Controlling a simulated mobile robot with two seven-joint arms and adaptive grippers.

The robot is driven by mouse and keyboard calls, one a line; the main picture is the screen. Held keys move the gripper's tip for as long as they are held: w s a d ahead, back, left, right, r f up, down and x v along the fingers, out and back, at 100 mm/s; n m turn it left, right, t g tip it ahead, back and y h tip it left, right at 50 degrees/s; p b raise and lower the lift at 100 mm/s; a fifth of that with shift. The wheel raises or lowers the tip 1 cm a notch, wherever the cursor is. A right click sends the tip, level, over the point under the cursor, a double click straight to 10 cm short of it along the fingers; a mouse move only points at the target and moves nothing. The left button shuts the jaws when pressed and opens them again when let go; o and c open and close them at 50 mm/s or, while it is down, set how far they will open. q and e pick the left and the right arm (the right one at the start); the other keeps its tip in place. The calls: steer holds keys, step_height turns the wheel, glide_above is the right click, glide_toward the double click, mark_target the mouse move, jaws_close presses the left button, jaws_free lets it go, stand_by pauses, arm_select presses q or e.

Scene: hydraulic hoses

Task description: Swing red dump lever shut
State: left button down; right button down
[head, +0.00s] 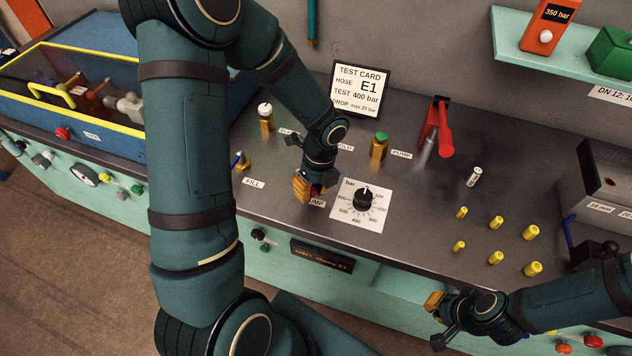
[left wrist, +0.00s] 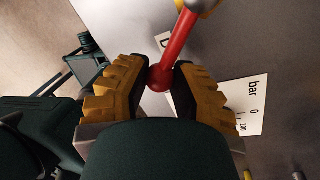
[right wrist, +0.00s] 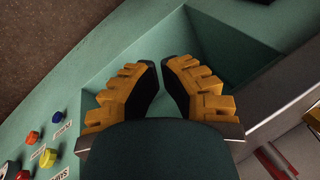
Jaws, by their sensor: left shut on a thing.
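The red dump lever (left wrist: 178,48) shows in the left wrist view as a red rod with a round red knob at its near end and a metal pivot at its far end. My left gripper (left wrist: 160,72) is shut on the lever's knob end, one finger on each side. In the head view my left gripper (head: 316,190) is just left of the bar gauge, over a partly covered label, and hides most of the lever. My right gripper (right wrist: 158,64) is empty, with a gap between its fingers. In the head view it hangs by the bench's front edge (head: 434,301).
The bar dial (head: 363,200) sits right beside my left gripper. Behind stand a test card (head: 360,90), a green-capped fitting (head: 379,146) and a larger red lever (head: 443,130). Several yellow fittings (head: 496,222) stand on the right. A blue tray (head: 100,133) is at the left.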

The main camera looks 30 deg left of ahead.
arm_select(q)
steer(key=m, duration=0.1)
steer(key=s+a+m+p, duration=0.1)
steer(key=m, duration=0.1)
steer(key=shift+s+r, duration=0.1)
steer(key=shift+s, duration=0.15)
steer(key=shift+s+a+m+y+p, duration=0.3)
steer(key=shift+s+a+m+p, duration=0.15)
steer(key=shift+m+p, duration=0.3)
steer(key=shift+s+a+m+t+p, duration=0.15)
steer(key=shift+a+m+t+p, duration=0.25)
steer(key=shift+m, duration=0.55)
steer(key=shift+s+a+m+y+p, duration=0.15)
steer(key=shift+a+m+p, duration=0.25)
steer(key=shift+m, duration=0.3)
steer(key=shift+s+a+m+y+p, duration=0.15)
steer(key=shift+a+m, duration=0.3)
steer(key=shift+m, duration=0.25)
steer(key=c, duration=0.7)
jaws_free()
steer(key=shift+a, duration=0.1)
steer(key=shift+c, duration=0.2)
